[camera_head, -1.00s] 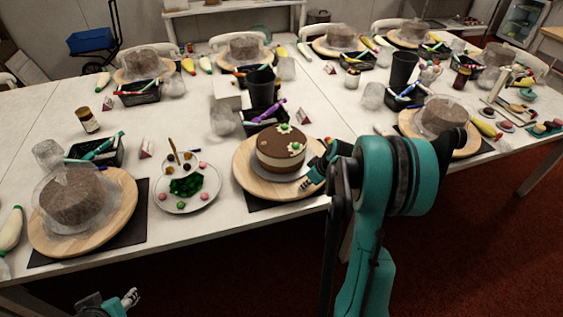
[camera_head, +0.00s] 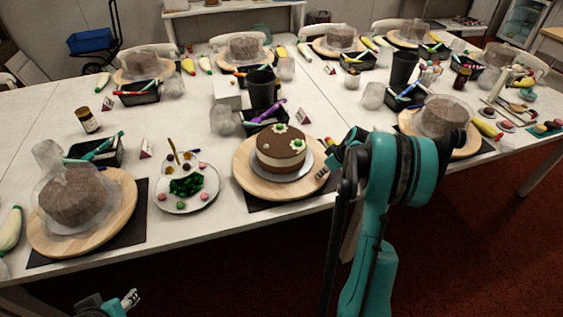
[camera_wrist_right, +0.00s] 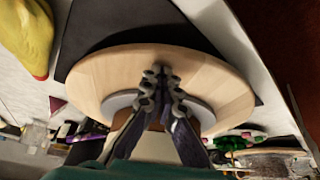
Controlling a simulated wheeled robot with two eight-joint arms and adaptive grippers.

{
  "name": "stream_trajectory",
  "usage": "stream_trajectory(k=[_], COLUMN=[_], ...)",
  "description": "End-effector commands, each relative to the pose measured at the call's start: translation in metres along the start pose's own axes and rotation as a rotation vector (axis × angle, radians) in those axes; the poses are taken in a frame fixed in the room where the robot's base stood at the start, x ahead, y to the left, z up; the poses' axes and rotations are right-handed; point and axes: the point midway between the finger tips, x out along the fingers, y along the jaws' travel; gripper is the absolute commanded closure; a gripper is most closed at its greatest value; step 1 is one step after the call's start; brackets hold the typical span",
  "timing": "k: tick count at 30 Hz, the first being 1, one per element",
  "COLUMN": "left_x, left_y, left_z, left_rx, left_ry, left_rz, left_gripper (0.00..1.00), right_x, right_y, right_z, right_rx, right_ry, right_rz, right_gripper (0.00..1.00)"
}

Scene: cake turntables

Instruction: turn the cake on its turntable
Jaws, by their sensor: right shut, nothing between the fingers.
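The cake (camera_head: 281,160) has a brown top with white flower decorations and a pale band around its side. It stands upright on a grey board on the round wooden turntable (camera_head: 250,181). My right gripper (camera_head: 323,172) is at the turntable's right edge, partly hidden by my arm. In the right wrist view its shut, empty fingers (camera_wrist_right: 160,76) lie over the wooden turntable (camera_wrist_right: 100,75), hiding much of the cake. Whether they touch the wood I cannot tell. My left gripper (camera_head: 131,298) is at the bottom left, below the table edge, mostly out of frame.
A plate of decorations (camera_head: 205,200) lies left of the turntable. A black tray of pens (camera_head: 268,123) stands behind the cake. Another turntable with a wrapped cake (camera_head: 75,195) is at the left, and one (camera_head: 440,118) at the right. A black mat (camera_head: 262,203) lies under the turntable.

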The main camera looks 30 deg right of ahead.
Motion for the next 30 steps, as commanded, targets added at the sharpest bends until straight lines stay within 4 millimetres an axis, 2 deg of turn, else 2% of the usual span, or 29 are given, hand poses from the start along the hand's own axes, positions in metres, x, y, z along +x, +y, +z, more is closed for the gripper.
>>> stream_trajectory(k=[3, 6, 15, 24, 30], left_x=[0.0, 0.0, -0.001, -0.017, -0.015], left_y=[0.0, 0.0, 0.0, 0.0, 0.0], left_z=[0.0, 0.0, 0.0, -0.012, -0.011], left_rx=[0.0, 0.0, 0.0, 0.0, 0.0], left_ry=[0.0, 0.0, 0.0, 0.0, 0.0], left_rz=[0.0, 0.0, 0.0, 0.0, 0.0], left_gripper=[0.55, 0.55, 0.55, 0.55, 0.55], right_x=[0.001, 0.001, -0.001, -0.026, -0.025], right_y=[0.013, 0.017, 0.017, 0.017, 0.017], right_z=[-0.001, -0.001, -0.001, -0.014, -0.013], right_rx=[0.0, -0.001, -0.001, -0.001, -0.001], right_ry=[-0.001, -0.001, -0.001, -0.001, -0.001], right_rz=[0.0, 0.0, 0.0, 0.0, 0.0], right_gripper=[1.0, 1.0, 1.0, 1.0, 1.0])
